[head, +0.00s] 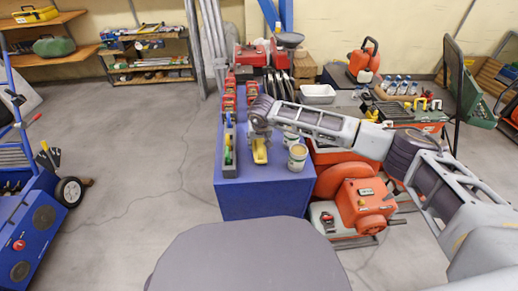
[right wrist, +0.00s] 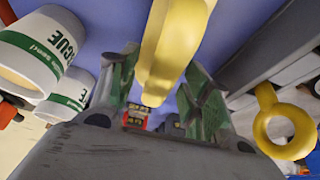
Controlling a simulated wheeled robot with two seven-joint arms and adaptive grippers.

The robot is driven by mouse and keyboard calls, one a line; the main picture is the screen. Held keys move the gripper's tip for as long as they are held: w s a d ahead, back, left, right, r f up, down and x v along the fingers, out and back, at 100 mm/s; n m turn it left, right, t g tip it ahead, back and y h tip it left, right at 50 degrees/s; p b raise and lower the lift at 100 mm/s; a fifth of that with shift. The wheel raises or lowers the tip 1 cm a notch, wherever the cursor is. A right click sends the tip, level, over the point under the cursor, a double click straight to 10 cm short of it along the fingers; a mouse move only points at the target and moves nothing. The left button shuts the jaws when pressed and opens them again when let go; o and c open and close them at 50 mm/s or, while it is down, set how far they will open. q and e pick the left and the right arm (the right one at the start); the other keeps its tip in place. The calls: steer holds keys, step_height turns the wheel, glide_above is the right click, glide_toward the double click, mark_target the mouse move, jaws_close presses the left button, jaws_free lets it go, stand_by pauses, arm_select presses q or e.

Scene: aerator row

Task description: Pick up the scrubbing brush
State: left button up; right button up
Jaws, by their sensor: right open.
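A yellow object, which I take for the scrubbing brush (head: 260,153), lies near the front of the blue-topped bench (head: 262,203). Its bristles cannot be made out. In the right wrist view the yellow brush (right wrist: 172,48) runs between and beyond the fingers. My right gripper (head: 260,135) is open over the brush's far end in the head view. In the right wrist view its two fingers (right wrist: 158,95) stand apart on either side of the yellow body. I cannot tell whether they touch it. My left gripper is not in view.
A grey tray (head: 229,171) with green and yellow items stands left of the brush. Two labelled cans, the nearer one (head: 297,158) included, stand close on the right. Red items line the bench behind. An orange machine (head: 365,205) stands right of the bench.

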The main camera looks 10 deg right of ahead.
jaws_close()
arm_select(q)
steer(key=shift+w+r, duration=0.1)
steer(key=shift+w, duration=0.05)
arm_select(e)
steer(key=shift+r, duration=0.1)
